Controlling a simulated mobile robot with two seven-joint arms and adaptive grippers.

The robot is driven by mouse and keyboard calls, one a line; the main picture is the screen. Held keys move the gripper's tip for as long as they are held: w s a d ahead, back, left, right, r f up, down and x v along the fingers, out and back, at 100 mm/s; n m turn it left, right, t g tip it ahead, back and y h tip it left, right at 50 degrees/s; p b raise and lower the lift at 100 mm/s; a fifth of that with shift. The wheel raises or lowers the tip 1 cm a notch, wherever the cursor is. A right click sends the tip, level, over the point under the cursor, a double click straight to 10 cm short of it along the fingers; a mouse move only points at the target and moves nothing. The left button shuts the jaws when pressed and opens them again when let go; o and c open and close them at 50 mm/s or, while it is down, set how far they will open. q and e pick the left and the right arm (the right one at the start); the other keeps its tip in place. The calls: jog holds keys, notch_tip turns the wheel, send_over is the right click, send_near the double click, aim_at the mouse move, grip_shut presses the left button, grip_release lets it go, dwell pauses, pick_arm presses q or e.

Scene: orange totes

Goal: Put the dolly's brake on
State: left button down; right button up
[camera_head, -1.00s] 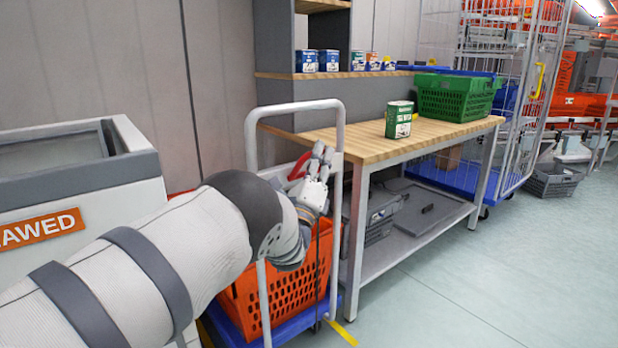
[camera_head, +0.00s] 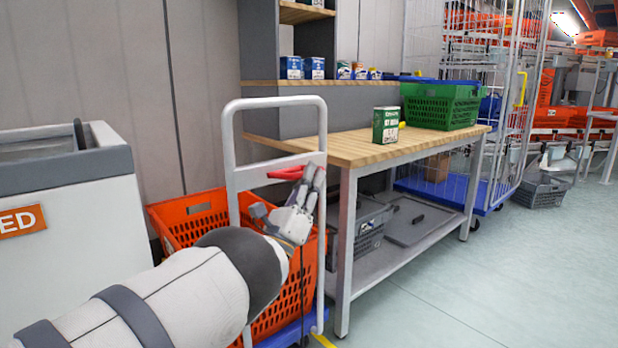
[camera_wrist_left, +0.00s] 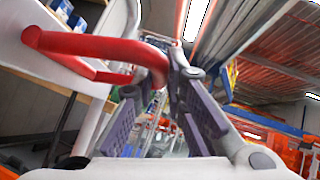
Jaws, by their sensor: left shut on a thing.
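The dolly has a white tubular push handle (camera_head: 228,150) and a blue deck (camera_head: 290,338), mostly hidden by the orange tote on it. A red brake lever (camera_head: 284,173) lies across the handle below its top bar, close to level. In the left wrist view the red lever (camera_wrist_left: 95,45) is a bent bar whose curved end reaches my fingers. My left gripper (camera_head: 311,178) is at the handle's right side and shut on the lever; it also shows in the left wrist view (camera_wrist_left: 160,100). The fingers partly hide the lever's right end. My right gripper is out of view.
An orange tote (camera_head: 290,310) stands on the dolly. A wood-topped workbench (camera_head: 350,150) stands close to the right, carrying a green can (camera_head: 386,125) and a green crate (camera_head: 440,108). A white cabinet (camera_head: 70,240) is at the left.

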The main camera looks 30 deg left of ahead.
pick_arm(q)
jog(key=shift+a+f, duration=0.15)
jog(key=shift+f, duration=0.15)
jog(key=c, duration=1.6)
grip_release()
jog(key=shift+c, duration=0.2)
jog(key=v, duration=1.2)
jog(key=shift+s+r, duration=0.1)
jog(key=shift+r, duration=0.05)
